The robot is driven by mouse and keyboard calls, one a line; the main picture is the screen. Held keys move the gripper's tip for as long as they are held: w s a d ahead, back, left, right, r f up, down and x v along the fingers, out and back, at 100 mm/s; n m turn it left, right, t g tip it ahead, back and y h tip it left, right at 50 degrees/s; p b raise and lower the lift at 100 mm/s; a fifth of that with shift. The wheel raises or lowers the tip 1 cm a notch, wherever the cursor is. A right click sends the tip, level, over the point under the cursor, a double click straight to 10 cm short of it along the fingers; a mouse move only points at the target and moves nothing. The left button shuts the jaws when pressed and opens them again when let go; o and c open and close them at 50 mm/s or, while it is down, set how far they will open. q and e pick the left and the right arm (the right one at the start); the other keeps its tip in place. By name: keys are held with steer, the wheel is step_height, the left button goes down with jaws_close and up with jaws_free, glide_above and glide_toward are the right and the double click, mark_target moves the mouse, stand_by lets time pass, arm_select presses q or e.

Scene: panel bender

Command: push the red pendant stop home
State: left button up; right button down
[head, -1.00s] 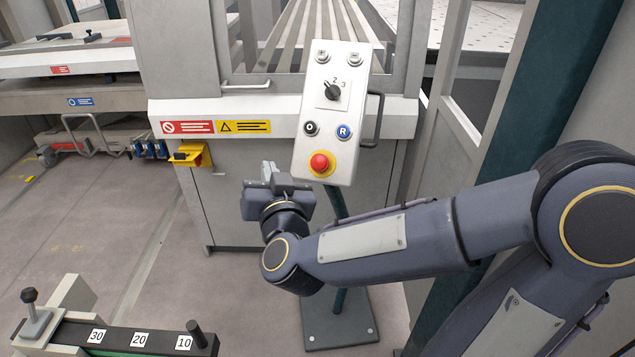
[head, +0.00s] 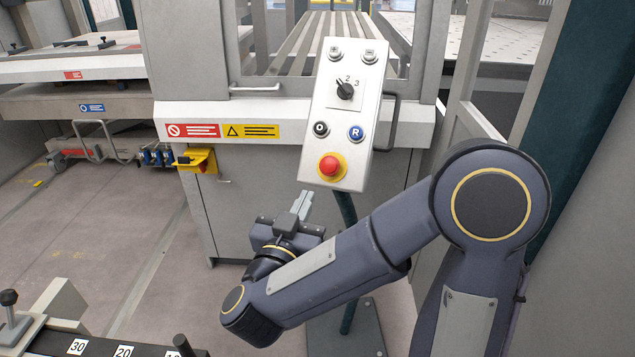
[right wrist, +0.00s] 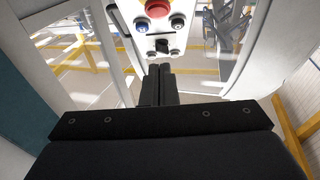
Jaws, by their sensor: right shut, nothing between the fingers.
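The red pendant stop (head: 330,166) is a round red button on a yellow collar, low on the grey pendant box (head: 322,110). The box stands tilted on a dark green post. My right gripper (head: 302,203) is shut and empty, its fingertips below and to the left of the stop and apart from it in the head view. In the right wrist view the red stop (right wrist: 157,8) is at the top edge, partly cut off, beyond the shut fingers (right wrist: 161,70). My left gripper is not in view.
The pendant also carries a black selector (head: 345,90), a blue R button (head: 356,133) and a black button (head: 320,129). A handle (head: 393,122) is at its right. The grey machine front (head: 240,190) is behind. A numbered rail (head: 110,347) lies at lower left.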

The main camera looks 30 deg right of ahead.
glide_toward(330, 160)
step_height(330, 160, up, 3)
steer(key=w+d, duration=0.2)
steer(key=shift+w+d+f, duration=0.9)
steer(key=shift+d+f, duration=0.05)
steer(key=shift+f, duration=0.05)
steer(key=shift+w+d+f, duration=0.15)
